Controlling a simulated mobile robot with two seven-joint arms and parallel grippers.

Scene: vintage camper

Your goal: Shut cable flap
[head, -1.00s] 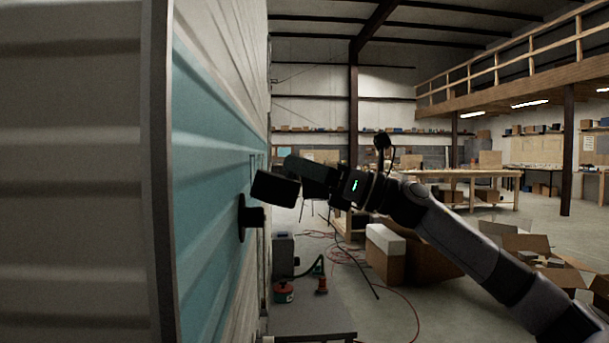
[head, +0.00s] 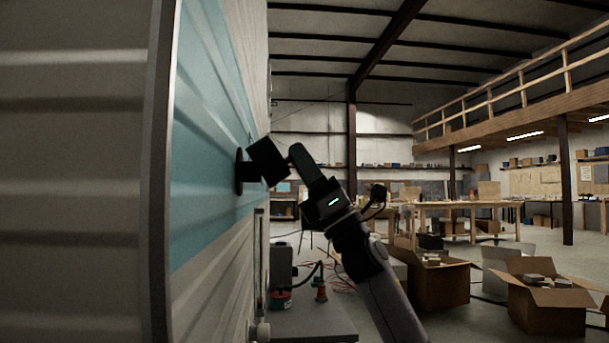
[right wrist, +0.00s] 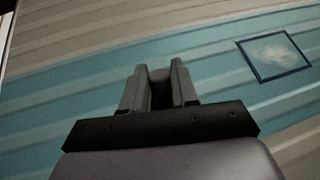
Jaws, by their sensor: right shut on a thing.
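A black round fitting (head: 240,172) with a short stem sticks out from the teal band of the camper wall (head: 205,130) in the head view. I cannot tell for sure whether it is the cable flap. My right gripper (head: 266,161) is at the fitting's outer end, its fingers hidden there. In the right wrist view the fingers (right wrist: 158,88) are close together with a dark grey piece (right wrist: 160,76) between them, over the teal band. A square, dark-framed pale panel (right wrist: 273,55) is on the wall at the upper right, apart from the fingers. My left gripper is not in view.
A grey cabinet top (head: 312,322) with a grey box (head: 281,268) and red-and-green items stands below by the wall. Open cardboard boxes (head: 548,305) lie on the floor at right. Workbenches (head: 470,212) stand behind. The air beside the wall is free.

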